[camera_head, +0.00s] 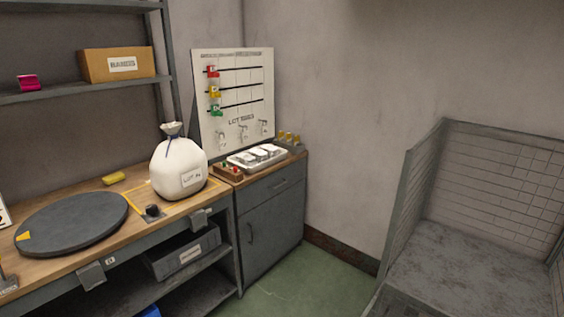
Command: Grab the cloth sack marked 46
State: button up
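A full, round white cloth sack (179,168) stands upright on the wooden workbench (140,186), tied at its neck with a dark tie. Its front label starts with "LOT"; the number after it is too small to read surely. The sack sits inside a yellow outlined area near the bench's right end. My gripper is not in view.
A dark round turntable (72,222) lies left of the sack, with a black knob (152,211) between. A yellow block (114,178) lies behind. A grey cabinet (272,225) bears trays below a white board (238,100). A wire-sided cart (424,190) stands right; green floor lies between.

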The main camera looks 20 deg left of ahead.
aim_at(178, 167)
jog(key=u, duration=1.35)
jog(key=i+l, duration=0.1)
jog(key=i, duration=0.45)
jog(key=i+l+u, duration=0.1)
jog(key=i, duration=0.4)
jog(key=i+l, duration=0.2)
jog(key=i, duration=0.35)
jog(key=i+l+u, duration=0.15)
jog(key=i, duration=0.35)
jog(key=i+l, duration=0.2)
jog(key=i, duration=0.35)
